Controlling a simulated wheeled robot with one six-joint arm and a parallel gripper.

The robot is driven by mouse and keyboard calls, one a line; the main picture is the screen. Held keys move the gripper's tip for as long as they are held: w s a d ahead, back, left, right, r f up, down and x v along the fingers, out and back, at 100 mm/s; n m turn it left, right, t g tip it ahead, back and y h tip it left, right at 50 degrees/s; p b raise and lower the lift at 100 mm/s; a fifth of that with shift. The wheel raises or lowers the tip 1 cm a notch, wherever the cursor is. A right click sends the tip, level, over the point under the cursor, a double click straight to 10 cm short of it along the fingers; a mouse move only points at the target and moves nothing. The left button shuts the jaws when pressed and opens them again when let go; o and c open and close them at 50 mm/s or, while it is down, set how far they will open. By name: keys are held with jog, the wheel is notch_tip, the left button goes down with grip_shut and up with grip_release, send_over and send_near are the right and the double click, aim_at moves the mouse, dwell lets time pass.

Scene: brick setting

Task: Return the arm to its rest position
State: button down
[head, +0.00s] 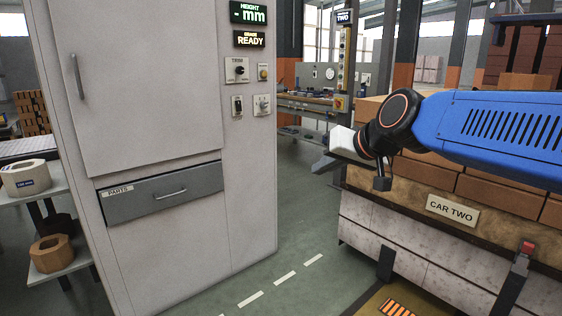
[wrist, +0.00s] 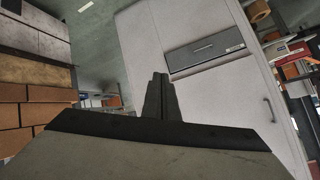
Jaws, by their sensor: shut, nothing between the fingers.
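My blue arm (head: 490,125) reaches in from the right in the head view, in front of a stack of bricks. My gripper (head: 322,166) points left, toward the grey cabinet, with clear air between them. In the wrist view my gripper (wrist: 160,78) shows as two dark fingers together, shut and empty, seen against the cabinet front.
The cabinet (head: 150,80) has a grey parts drawer (head: 160,192), which looks closed. The car labelled CAR TWO (head: 400,242) carries bricks (head: 490,190) below and behind my arm. Shelves with rolls (head: 28,178) stand at the left. Green floor (head: 300,230) is open between cabinet and car.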

jog(key=s+d+f+g+h, duration=0.2)
jog(key=s+d+f+h, duration=0.1)
jog(key=s+d+f, duration=0.6)
jog(key=s+d+f+m+g+h, duration=0.1)
jog(key=s+d+f+g+h, duration=0.1)
jog(key=s+d+f, duration=0.8)
jog(key=s+f, duration=0.4)
jog(key=s, duration=0.2)
jog(key=shift+h, duration=0.4)
